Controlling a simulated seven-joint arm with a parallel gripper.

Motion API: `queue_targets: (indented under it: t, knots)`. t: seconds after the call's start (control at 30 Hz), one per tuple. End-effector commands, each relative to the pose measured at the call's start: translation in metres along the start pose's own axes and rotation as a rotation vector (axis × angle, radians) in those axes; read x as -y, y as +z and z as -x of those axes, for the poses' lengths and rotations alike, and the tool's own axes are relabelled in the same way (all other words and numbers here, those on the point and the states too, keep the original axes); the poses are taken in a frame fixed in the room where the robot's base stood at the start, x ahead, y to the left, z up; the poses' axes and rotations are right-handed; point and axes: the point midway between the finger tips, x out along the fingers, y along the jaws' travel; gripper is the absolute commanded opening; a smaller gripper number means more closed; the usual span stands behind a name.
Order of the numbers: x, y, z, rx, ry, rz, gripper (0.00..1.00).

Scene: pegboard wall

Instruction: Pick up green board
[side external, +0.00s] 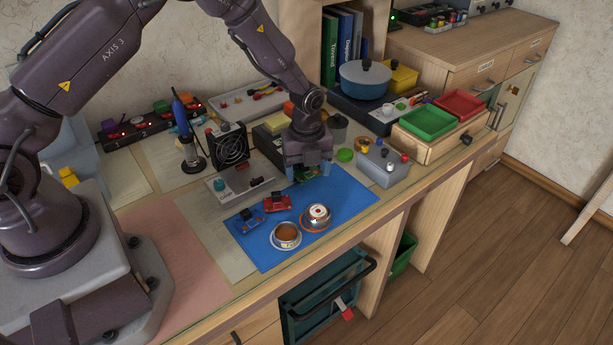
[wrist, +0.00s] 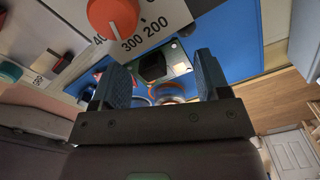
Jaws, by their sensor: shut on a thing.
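My gripper (side external: 308,172) is low over the back edge of the blue mat (side external: 350,192), pointing down. Its fingers are shut on the green board (side external: 303,174), which mostly hides behind them in the side view. In the wrist view the green board (wrist: 178,58) spans the space between the two blue-grey fingers of my gripper (wrist: 161,78). A dark square part sits on the board. I cannot tell whether the board touches the mat.
A red toy car (side external: 278,202), a blue toy car (side external: 247,222), a bowl with brown content (side external: 286,236) and a metal tin (side external: 317,217) sit on the mat. A grey box with knobs (side external: 383,168) stands to the right. The mat's right part is clear.

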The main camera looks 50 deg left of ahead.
Motion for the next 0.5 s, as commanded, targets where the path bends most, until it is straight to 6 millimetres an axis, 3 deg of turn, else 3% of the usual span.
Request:
queue_targets:
  t: [0.33,0.5]
  knots:
    - [-0.048,-0.022,0.066,0.002,-0.002,0.001,0.47]
    - [-0.085,-0.040,0.082,0.000,0.001,0.000,0.47]
